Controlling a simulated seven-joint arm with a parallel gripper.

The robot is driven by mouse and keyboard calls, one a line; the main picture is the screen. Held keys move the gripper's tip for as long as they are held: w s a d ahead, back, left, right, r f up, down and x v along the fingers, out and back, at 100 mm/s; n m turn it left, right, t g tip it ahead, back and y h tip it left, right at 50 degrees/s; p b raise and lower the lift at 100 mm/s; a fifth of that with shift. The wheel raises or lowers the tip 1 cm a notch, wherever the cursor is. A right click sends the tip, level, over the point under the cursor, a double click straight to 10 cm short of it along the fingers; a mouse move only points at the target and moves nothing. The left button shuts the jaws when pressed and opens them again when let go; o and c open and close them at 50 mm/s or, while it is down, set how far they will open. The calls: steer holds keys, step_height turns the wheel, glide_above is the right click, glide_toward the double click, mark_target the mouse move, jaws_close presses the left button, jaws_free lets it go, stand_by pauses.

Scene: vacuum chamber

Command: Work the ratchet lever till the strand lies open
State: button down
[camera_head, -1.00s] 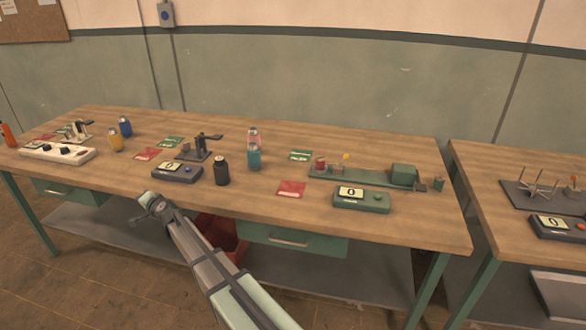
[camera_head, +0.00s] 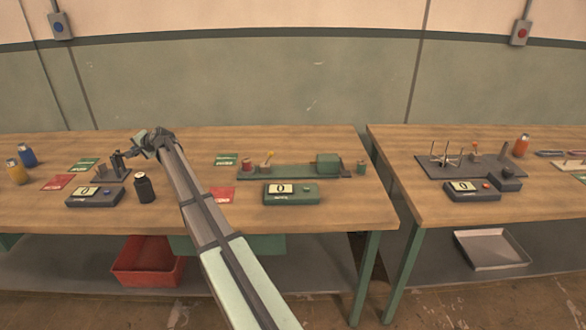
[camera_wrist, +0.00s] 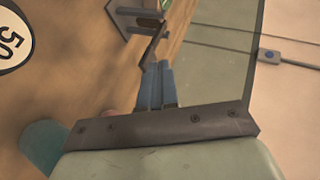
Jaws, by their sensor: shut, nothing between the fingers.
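My gripper (camera_head: 136,148) is in the head view over the left bench, close to a small dark stand (camera_head: 110,173) with an upright post and arm; contact cannot be told there. In the wrist view my gripper's blue-grey fingers (camera_wrist: 157,72) are together with nothing between them. A thin bent dark bar (camera_wrist: 152,42) shows just beyond the fingertips; whether it touches them is unclear. A green fixture (camera_head: 290,173) to the right carries a red spool (camera_head: 247,164) and a yellow-tipped lever (camera_head: 267,158). I cannot make out a strand or which part is the ratchet lever.
A black bottle (camera_head: 143,188) and a dark counter box (camera_head: 95,196) reading 0 stand near the dark stand. A green counter box (camera_head: 291,194) sits before the green fixture. Red and green cards lie around. A second bench (camera_head: 400,200) stands right, across a gap.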

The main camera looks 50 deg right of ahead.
steer(key=s+d+r+h, duration=0.1)
steer(key=s+d, duration=0.2)
steer(key=d, duration=0.5)
steer(key=s+d+h, duration=0.1)
steer(key=s+d, duration=0.3)
steer(key=d, duration=0.4)
steer(key=r+n+g+h, duration=0.2)
steer(key=g, duration=0.2)
glide_above(343, 167)
steer(key=s+a, duration=0.2)
steer(key=s, duration=0.1)
steer(key=shift+w+d+f, duration=0.15)
steer(key=shift+d+f, duration=0.1)
steer(key=shift+f, duration=0.1)
steer(key=shift+a+f, duration=0.15)
steer(key=shift+f, duration=4.15)
steer(key=shift+f, duration=0.1)
steer(key=shift+f, duration=0.35)
